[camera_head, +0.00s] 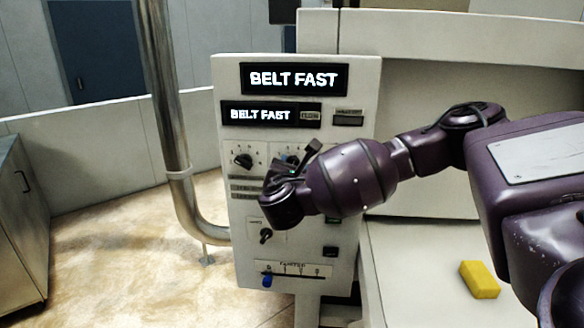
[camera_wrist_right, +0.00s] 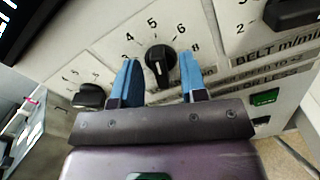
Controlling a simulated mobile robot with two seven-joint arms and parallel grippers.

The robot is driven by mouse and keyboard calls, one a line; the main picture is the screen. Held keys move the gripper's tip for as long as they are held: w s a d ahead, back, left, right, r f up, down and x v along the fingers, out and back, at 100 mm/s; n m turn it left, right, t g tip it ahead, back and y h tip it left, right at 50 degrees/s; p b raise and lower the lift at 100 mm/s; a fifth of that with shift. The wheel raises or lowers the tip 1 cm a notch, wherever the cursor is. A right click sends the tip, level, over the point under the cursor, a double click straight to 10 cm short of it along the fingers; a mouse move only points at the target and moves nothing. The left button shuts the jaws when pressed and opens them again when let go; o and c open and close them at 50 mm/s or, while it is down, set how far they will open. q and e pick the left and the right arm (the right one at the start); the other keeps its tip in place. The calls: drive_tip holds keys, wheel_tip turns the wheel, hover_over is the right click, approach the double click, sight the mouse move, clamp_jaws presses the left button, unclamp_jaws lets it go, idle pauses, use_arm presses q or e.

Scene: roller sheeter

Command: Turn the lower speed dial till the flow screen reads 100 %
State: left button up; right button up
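The control panel (camera_head: 290,215) bears two dark screens. The upper screen (camera_head: 294,78) and the lower screen (camera_head: 270,115) both read "BELT FAST"; no percentage shows. A black dial (camera_head: 243,160) sits at the panel's left, and another dial (camera_head: 265,236) sits lower down. My right gripper (camera_head: 291,164) is at the panel, its wrist hiding part of it. In the right wrist view the blue fingers of the right gripper (camera_wrist_right: 159,66) stand open on either side of a black dial (camera_wrist_right: 160,57) with numbers around it. I cannot tell whether they touch it. My left gripper is out of view.
Further dials show left (camera_wrist_right: 90,96) and upper right (camera_wrist_right: 291,12) in the wrist view, near a green button (camera_wrist_right: 265,97). A blue slider knob (camera_head: 267,281) is low on the panel. A yellow block (camera_head: 479,280) lies on the white surface at right. A metal pipe (camera_head: 172,120) stands left.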

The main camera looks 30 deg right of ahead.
clamp_jaws()
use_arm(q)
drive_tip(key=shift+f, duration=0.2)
use_arm(e)
drive_tip(key=shift+f, duration=0.1)
use_arm(q)
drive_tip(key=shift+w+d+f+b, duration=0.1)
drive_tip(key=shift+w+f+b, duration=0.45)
drive_tip(key=shift+b, duration=0.7)
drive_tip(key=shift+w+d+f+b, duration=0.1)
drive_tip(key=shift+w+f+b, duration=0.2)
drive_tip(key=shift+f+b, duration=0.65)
use_arm(e)
drive_tip(key=shift+s+d+f+m+b, duration=0.1)
drive_tip(key=shift+m+b, duration=0.05)
drive_tip(key=shift+m, duration=1.75)
drive_tip(key=shift+f+m+b, duration=0.1)
drive_tip(key=shift+m+b, duration=0.05)
drive_tip(key=shift+m, duration=1.75)
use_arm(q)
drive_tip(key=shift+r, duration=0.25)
